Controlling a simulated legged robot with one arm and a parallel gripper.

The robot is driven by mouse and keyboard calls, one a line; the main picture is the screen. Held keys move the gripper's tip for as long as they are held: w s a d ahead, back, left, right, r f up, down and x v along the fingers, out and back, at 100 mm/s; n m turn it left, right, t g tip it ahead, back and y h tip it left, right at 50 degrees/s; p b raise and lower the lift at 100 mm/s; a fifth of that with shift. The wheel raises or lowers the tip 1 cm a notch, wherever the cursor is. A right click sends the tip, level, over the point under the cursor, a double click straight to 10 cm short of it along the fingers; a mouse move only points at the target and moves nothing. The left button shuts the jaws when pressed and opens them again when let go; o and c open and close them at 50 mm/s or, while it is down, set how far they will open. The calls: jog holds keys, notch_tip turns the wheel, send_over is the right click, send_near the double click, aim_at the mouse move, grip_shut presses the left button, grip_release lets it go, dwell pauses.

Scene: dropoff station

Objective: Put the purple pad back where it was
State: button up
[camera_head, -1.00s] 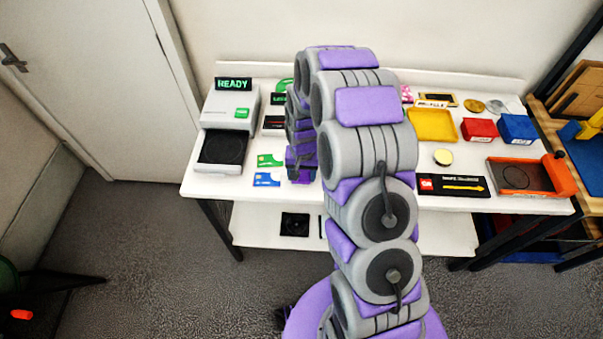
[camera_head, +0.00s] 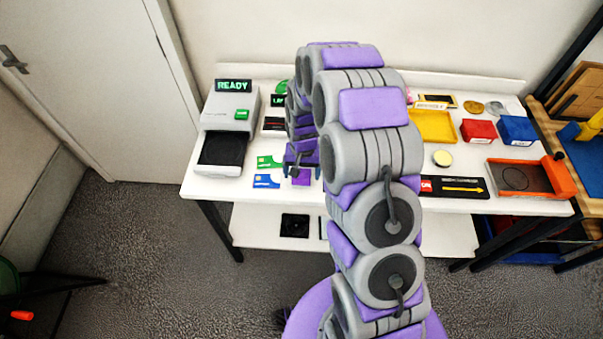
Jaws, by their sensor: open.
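My gripper (camera_head: 302,171) is over the white table, left of the bulk of my arm, with its dark fingers apart. A small purple patch (camera_head: 301,177) shows between and just below the fingers. It may be the purple pad on the table, but my arm has purple parts too, so I cannot be sure. I cannot tell whether the fingers touch it. My arm hides the middle of the table behind it.
Green and blue cards (camera_head: 267,181) lie just left of my gripper. A grey machine (camera_head: 229,115) reading "READY" stands at the table's left. A yellow tray (camera_head: 433,126), red box (camera_head: 478,130), blue box (camera_head: 517,130) and orange-edged tray (camera_head: 522,177) are at right.

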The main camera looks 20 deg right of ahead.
aim_at(302, 176)
notch_tip(302, 176, up, 10)
jog(key=p, duration=0.1)
jog(key=s+r+n, duration=0.2)
jog(key=s+r, duration=1.2)
jog(key=s, duration=0.2)
jog(key=s+r+n+g, duration=0.1)
jog(key=s+r, duration=0.2)
jog(key=s, duration=1.5)
jog(key=shift+r+n, duration=0.2)
jog(key=shift+n, duration=0.1)
jog(key=shift+f, duration=0.1)
jog(key=shift+f, duration=0.2)
